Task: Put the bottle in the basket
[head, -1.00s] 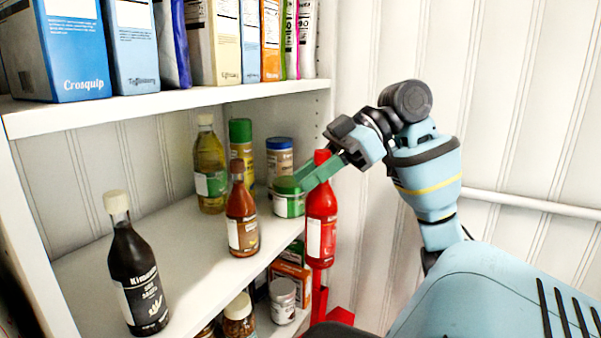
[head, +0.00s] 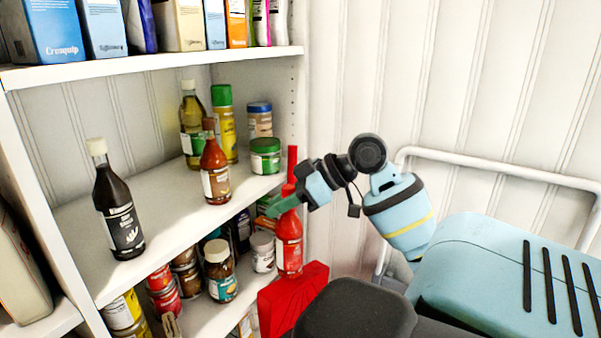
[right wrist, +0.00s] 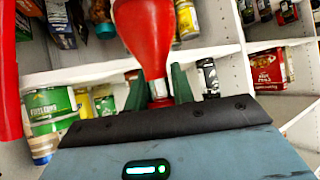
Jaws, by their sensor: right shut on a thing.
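A red bottle (head: 289,243) with a white label hangs nearly upright in my right gripper (head: 283,207), whose green fingers are shut on it near its neck. In the right wrist view the bottle (right wrist: 148,30) sits between the two green fingers (right wrist: 158,88). A red basket (head: 300,292) is low in the head view, just below the bottle. Its near part is hidden by a dark part of my own body. I cannot tell whether the bottle's base is inside the basket or in front of it. My left gripper is not in view.
A white corner shelf stands at left. Its middle board (head: 165,222) holds a dark bottle (head: 118,208), a brown-red sauce bottle (head: 215,172) and several others. Jars (head: 220,272) and cans fill the lower level, close to the held bottle. The panelled wall is at right.

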